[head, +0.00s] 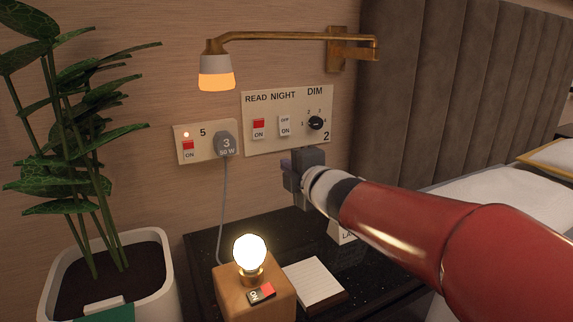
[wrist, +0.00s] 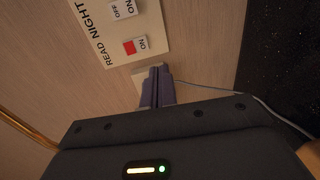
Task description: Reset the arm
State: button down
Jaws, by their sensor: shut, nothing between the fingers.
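My gripper (head: 290,168) is at the end of my red and white arm, in front of the wall just below the switch panel (head: 252,142). In the wrist view its fingers (wrist: 157,85) are together, with nothing between them. They overlap the smaller socket plate (wrist: 144,78) in that view; whether they touch anything cannot be told. The switch panel carries READ and NIGHT switches and a DIM knob (head: 316,123). The READ switch (head: 259,129) shows red and ON.
A socket plate (head: 190,152) holds a grey plug (head: 226,145) with a hanging cord. A lit bulb lamp (head: 249,252) and notepad (head: 314,281) stand on the dark table below. A brass wall lamp (head: 216,72) glows above. A potted plant (head: 110,270) stands left, a bed (head: 490,190) right.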

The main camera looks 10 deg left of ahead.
jog(key=s+d+f+m+h+p, duration=0.1)
jog(key=s+d+f+m+h, duration=0.1)
jog(key=s+d+m+h, duration=0.6)
jog(key=s+d+f+m+h+p, duration=0.1)
jog(key=d+m, duration=0.5)
jog(key=d, duration=0.6)
jog(key=s+d+f+m+g, duration=0.2)
jog(key=s+f+m, duration=0.1)
jog(key=s, duration=0.3)
jog(key=s+d+f+m+g+p, duration=0.1)
jog(key=s+d+f+m+g, duration=0.1)
jog(key=s, duration=0.5)
jog(key=s+d+f+m+g+h, duration=0.1)
jog(key=s+d+f+m+g, duration=0.1)
jog(key=s+f+m, duration=0.3)
jog(key=shift+s+m+g+p, duration=0.35)
jog(key=shift+s+m+g, duration=0.35)
jog(key=shift+s+g, duration=0.15)
jog(key=c, duration=2.1)
grip_release()
jog(key=shift+r, duration=0.1)
